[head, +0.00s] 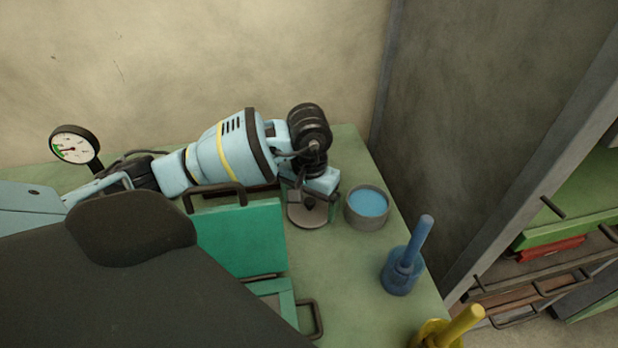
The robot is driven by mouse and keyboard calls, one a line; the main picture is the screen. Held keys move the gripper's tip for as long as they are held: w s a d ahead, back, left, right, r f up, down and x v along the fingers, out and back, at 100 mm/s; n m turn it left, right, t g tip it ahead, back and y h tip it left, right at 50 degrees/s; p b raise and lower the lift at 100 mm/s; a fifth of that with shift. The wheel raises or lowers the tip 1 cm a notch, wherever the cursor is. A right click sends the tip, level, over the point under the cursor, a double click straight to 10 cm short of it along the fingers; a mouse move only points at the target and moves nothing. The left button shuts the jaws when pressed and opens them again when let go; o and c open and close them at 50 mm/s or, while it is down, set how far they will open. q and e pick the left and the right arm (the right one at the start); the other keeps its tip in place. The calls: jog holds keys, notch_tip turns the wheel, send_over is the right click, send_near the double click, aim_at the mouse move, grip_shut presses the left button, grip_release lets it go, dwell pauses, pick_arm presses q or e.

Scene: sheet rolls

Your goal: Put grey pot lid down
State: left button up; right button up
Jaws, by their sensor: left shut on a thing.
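The grey pot lid (307,218) is a flat round disc left of the pot in the head view. My left gripper (309,203) points down and is shut on the top of the lid. The grey pot (367,220), open and with blue contents, stands on the green table just right of the lid. I cannot tell whether the lid touches the table. My right gripper is not in view.
A green case (240,237) with dark handles stands in front of my left arm. A blue handled tool (403,270) and a yellow one (455,328) stand along the table's right edge (403,232). A dial gauge (74,145) is at left. A grey wall panel rises behind right.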

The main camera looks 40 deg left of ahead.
aim_at(309, 201)
pick_arm(q)
jog(key=shift+f, duration=0.15)
jog(key=o, duration=0.7)
notch_tip(309, 201, up, 12)
jog(key=shift+r, duration=0.15)
dwell(0.4)
